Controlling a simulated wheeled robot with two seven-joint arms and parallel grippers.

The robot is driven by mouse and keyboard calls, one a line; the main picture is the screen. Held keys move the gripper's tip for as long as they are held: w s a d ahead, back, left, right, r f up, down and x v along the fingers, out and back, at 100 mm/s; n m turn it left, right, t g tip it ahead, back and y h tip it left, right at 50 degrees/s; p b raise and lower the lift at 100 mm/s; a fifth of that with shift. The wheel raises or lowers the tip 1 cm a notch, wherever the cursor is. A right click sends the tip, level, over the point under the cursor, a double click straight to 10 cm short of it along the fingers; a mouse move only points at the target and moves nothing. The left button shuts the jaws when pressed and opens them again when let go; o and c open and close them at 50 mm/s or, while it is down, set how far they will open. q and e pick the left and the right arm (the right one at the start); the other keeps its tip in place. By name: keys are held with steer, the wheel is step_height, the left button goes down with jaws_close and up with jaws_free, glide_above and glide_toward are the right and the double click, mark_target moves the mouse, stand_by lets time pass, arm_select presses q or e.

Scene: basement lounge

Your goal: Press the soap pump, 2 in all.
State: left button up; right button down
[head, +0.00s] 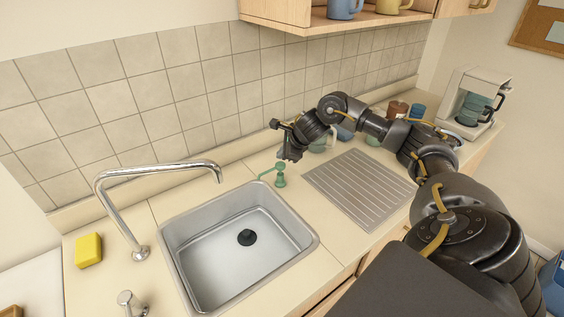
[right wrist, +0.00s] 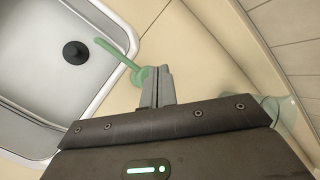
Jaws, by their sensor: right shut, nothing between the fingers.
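A green soap pump (head: 280,178) stands on the counter at the back right corner of the sink, its spout pointing left toward the basin. My right gripper (head: 284,156) is shut and empty, pointing down just above the pump's head in the head view. In the right wrist view the shut fingers (right wrist: 157,88) partly cover the pump (right wrist: 140,74), whose spout reaches over the sink rim. I cannot tell whether the fingertips touch the pump head. My left gripper is not in view.
The steel sink (head: 190,268) lies left of the pump, with a curved tap (head: 150,172) and a yellow sponge (head: 88,250). A ribbed drainboard (head: 352,190) is to the right. Mugs (head: 397,110) and a coffee maker (head: 472,100) stand at the back right. A shelf (head: 310,26) hangs above.

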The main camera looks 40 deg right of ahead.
mark_target(282, 165)
step_height(282, 165, up, 4)
steer(key=shift+r+p, duration=0.1)
steer(key=shift+p, duration=1.15)
stand_by(1.5)
